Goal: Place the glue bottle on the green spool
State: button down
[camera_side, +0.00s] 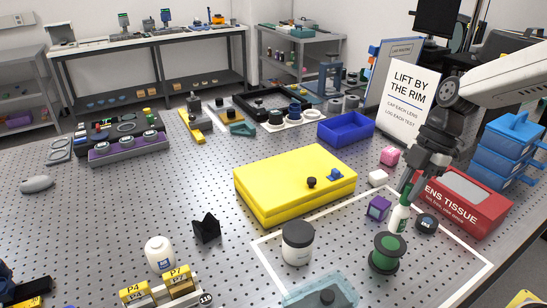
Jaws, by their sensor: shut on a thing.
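The green spool (383,261) stands upright on the perforated table at the front right, with black flanges and green winding. The glue bottle (398,219) is a slim white bottle with a green mark, nearly upright with a slight tilt. My gripper (408,187) is shut on its upper part, coming down from the upper right. In the picture the bottle's base is just above and behind the spool's top flange. I cannot tell whether they touch. The gripper hides the bottle's top.
A purple cube (377,208) is left of the bottle, and a dark round piece (427,222) is right of it. A white jar (297,243) stands left of the spool. A red tissue box (462,203) and yellow case (290,180) lie behind. Bare table lies right of the spool.

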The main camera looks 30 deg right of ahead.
aim_at(404, 206)
jog(key=shift+f, duration=2)
jog(key=shift+f, duration=0.15)
jog(key=c, duration=0.5)
grip_release()
jog(key=shift+c, duration=0.2)
jog(key=v, duration=1.2)
